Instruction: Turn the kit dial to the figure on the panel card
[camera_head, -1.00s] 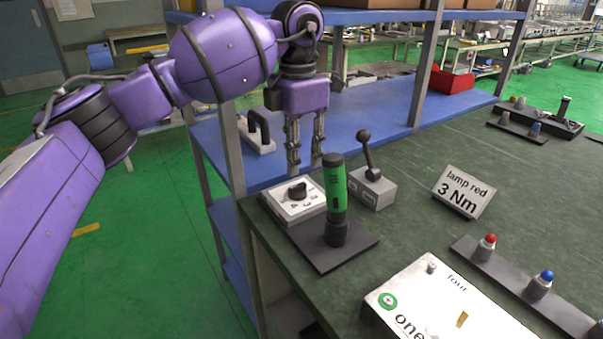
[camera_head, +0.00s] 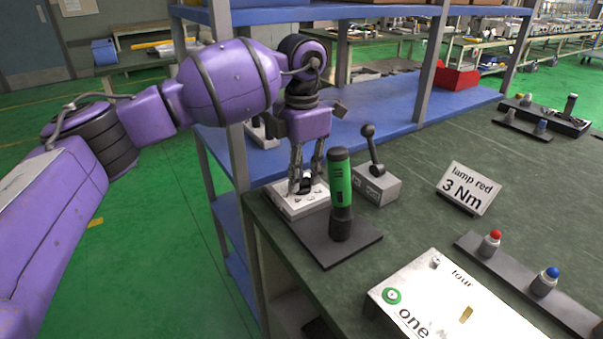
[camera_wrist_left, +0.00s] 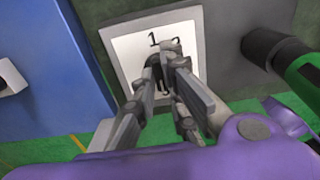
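The kit dial is a black knob (camera_head: 306,184) on a white box (camera_head: 284,203) at the table's near left corner. In the left wrist view its white face (camera_wrist_left: 127,48) shows a 1 and part of another figure; the dark knob (camera_wrist_left: 157,70) is partly hidden by the fingers. My left gripper (camera_head: 307,178) reaches down over the box, its fingertips (camera_wrist_left: 163,58) on either side of the knob. I cannot tell whether they press on it. The dial's setting is hidden. A white card (camera_head: 464,188) reads "lamp red 3 Nm". My right gripper is out of view.
A green and black driver (camera_head: 339,185) stands upright on a dark plate (camera_head: 352,248) close beside the dial box. A grey lever box (camera_head: 377,187) stands behind it. A white panel (camera_head: 430,290) marked "one" and "four" and a strip with red and blue buttons (camera_head: 515,265) lie nearer.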

